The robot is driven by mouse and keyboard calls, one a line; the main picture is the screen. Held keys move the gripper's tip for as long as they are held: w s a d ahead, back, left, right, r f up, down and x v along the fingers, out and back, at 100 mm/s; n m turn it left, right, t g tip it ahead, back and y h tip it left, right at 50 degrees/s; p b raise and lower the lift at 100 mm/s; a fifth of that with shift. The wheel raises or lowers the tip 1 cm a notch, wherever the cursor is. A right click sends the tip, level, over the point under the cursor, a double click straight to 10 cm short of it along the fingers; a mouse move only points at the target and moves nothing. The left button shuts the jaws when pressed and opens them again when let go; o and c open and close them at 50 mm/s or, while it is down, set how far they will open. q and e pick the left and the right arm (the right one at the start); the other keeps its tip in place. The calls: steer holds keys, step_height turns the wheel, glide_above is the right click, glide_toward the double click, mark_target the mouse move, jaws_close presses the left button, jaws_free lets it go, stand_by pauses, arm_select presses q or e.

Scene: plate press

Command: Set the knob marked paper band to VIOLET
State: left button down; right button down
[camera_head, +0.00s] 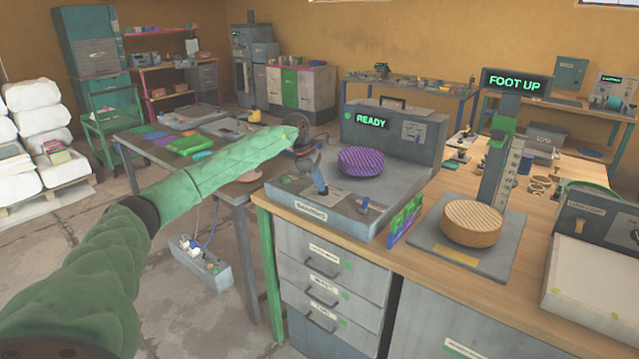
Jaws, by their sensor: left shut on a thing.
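A grey machine (352,215) with a lit READY display (371,120) stands on the wooden-topped bench. A violet ribbed round piece (361,161) sits on its top. My left arm in a green sleeve reaches in from the left, and my left gripper (321,189) points down at the front left of this machine. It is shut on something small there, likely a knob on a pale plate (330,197). The fingers hide it, so its marking and setting cannot be read. A small blue-topped post (365,205) stands to the right. My right gripper is not in view.
A rack of coloured strips (405,217) stands right of the machine. Beyond it is a measuring stand with a FOOT UP display (515,84) and a ribbed wooden disc (472,222). A pale-topped box (598,282) is at far right. Drawers (330,290) lie below.

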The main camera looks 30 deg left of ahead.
arm_select(q)
steer(key=shift+r, duration=0.1)
steer(key=c, duration=1.5)
jaws_free()
steer(key=shift+o, duration=0.2)
